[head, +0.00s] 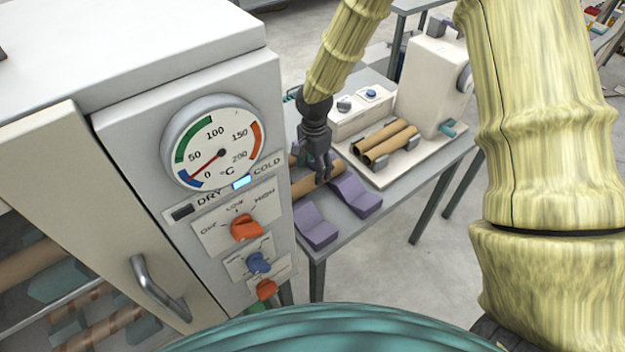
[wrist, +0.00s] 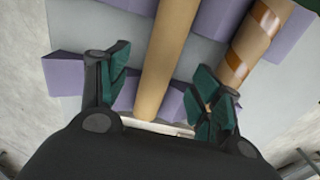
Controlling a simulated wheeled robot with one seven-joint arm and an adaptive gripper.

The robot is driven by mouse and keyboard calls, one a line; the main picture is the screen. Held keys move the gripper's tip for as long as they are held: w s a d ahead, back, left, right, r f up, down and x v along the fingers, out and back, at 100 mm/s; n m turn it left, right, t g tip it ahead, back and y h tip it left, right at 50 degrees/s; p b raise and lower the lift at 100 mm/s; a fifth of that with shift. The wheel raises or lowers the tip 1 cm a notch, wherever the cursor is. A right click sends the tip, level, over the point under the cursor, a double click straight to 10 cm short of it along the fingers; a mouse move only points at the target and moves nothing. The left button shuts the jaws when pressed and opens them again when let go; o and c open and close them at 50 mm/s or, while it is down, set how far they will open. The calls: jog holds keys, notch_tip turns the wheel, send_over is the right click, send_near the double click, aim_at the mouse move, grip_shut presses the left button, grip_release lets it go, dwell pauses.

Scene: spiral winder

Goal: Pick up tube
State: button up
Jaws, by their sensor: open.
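A plain brown tube (wrist: 166,55) lies across purple rests (wrist: 68,74) on a grey table (head: 374,218). In the head view the tube (head: 310,183) shows partly, with my gripper above it and the white cabinet hiding its left part. My gripper (head: 324,178) is open and points down. In the wrist view its green-padded fingers stand on either side of the plain tube, with gaps to it. A second tube with orange-brown bands (wrist: 256,40) lies to the right, close to the right finger. Whether the fingertips reach down beside the tube is hard to tell.
A white cabinet (head: 200,90) with a dial and knobs stands close on the left; its window shows banded tubes (head: 105,325). Behind the rests, two brown tubes (head: 386,143) lie on the winder's base beside a white housing (head: 433,85). The table's front strip is clear.

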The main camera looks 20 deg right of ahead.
aim_at(313, 177)
jog(key=shift+a+f+p, duration=0.15)
jog(key=shift+f+p, duration=1.15)
jog(key=shift+f, duration=1.6)
jog(key=c, duration=1.1)
